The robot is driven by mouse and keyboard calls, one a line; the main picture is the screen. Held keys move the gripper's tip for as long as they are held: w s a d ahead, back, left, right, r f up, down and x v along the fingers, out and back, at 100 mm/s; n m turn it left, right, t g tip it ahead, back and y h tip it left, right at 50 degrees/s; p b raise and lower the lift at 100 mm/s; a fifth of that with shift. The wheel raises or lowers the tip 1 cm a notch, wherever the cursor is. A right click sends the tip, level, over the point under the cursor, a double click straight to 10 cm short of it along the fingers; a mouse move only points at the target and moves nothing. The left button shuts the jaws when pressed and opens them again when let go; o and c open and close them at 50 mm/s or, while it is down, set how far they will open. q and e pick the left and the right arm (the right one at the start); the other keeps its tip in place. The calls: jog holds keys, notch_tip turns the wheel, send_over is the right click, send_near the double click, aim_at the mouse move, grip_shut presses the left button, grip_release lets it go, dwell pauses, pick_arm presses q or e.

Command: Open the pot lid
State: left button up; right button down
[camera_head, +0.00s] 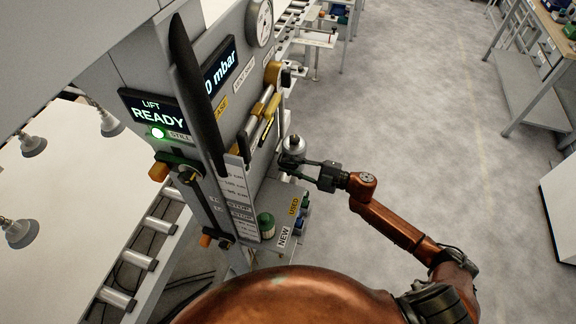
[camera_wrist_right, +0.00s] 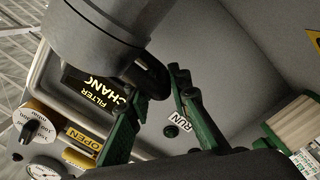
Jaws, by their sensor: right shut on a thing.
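The pot (camera_head: 292,147) is a small silvery-grey round body with a knob on top, beside the grey machine panel. I cannot tell where its lid meets the body. In the right wrist view the grey cylindrical pot (camera_wrist_right: 95,40) fills the top left, with a dark rounded lug (camera_wrist_right: 153,78) at its lower edge. My right gripper (camera_head: 290,166) is at the pot's lower side. In the wrist view its green fingers (camera_wrist_right: 150,100) stand on either side of the lug area, shut on part of the pot lid; the exact contact is partly hidden. My left gripper is out of view.
The grey panel (camera_head: 205,70) carries a lit LIFT READY display (camera_head: 158,115), a gauge (camera_head: 262,22) and yellow handles. Below are NEW and USED labels and a green-topped jar (camera_head: 266,226). A roller conveyor (camera_head: 140,260) is at lower left.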

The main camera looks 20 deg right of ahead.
jog(key=shift+s+a+f, duration=0.15)
jog(key=shift+f, duration=0.2)
jog(key=shift+r+p, duration=0.2)
jog(key=shift+p, duration=0.15)
jog(key=shift+r, duration=0.1)
jog(key=shift+r+m, duration=0.1)
jog(key=shift+m, duration=0.2)
